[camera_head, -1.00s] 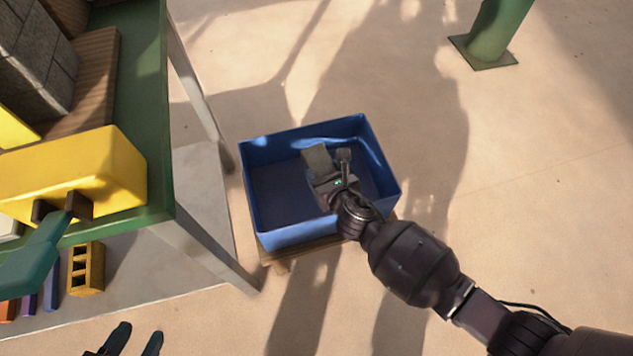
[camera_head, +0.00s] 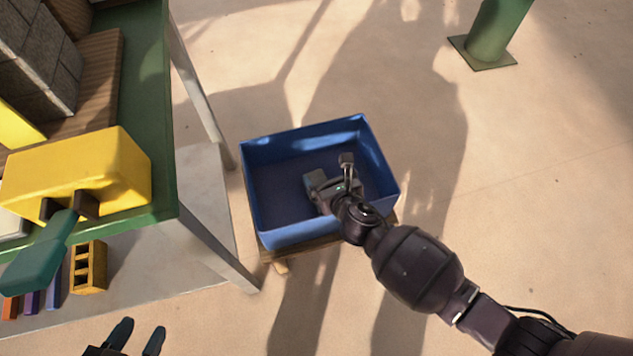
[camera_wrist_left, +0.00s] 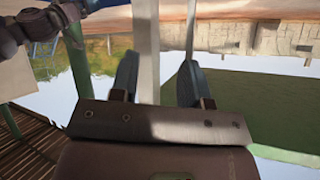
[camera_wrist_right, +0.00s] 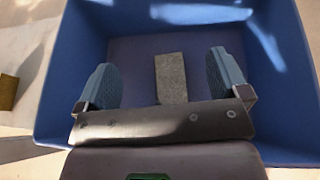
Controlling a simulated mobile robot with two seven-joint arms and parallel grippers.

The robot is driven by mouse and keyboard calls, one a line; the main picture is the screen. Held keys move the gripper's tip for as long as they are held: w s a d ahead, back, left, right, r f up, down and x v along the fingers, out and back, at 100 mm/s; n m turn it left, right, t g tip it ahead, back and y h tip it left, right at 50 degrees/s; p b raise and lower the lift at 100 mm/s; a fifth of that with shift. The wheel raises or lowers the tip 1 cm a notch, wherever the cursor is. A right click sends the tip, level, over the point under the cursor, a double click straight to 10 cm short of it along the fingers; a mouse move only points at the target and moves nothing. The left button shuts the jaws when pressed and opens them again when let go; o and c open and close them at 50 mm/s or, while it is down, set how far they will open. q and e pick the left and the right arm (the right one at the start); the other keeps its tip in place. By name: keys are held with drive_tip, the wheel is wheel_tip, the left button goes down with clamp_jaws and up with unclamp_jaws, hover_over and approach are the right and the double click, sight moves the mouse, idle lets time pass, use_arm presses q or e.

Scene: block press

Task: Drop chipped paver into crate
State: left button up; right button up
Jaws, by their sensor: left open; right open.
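The blue crate (camera_head: 262,205) stands on a low wooden support and also fills much of the right wrist view (camera_wrist_right: 60,95). My right gripper (camera_head: 331,168) is inside the crate's opening, open and empty. In the right wrist view the grey paver (camera_wrist_right: 171,78) lies below and between the spread fingers (camera_wrist_right: 163,80), apart from them, apparently on the crate floor. Its near end is hidden behind the gripper body, and I cannot make out a chip. In the head view the gripper largely hides it. My left gripper (camera_head: 138,337) is open and empty at the bottom left, also open in the left wrist view (camera_wrist_left: 152,80).
A green-topped table (camera_head: 146,75) stands left of the crate, with a yellow press part (camera_head: 85,170) and grey blocks (camera_head: 30,55) on it. Its pale leg (camera_head: 218,252) is near the crate. A green post (camera_head: 497,30) stands at top right.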

use_arm(q)
drive_tip(key=shift+s+d+r+g+p, duration=0.2)
drive_tip(key=shift+g+p, duration=0.5)
drive_tip(key=shift+p, duration=0.9)
use_arm(e)
drive_tip(key=v, duration=0.9)
drive_tip(key=shift+d, duration=0.1)
use_arm(q)
drive_tip(key=shift+f, duration=0.1)
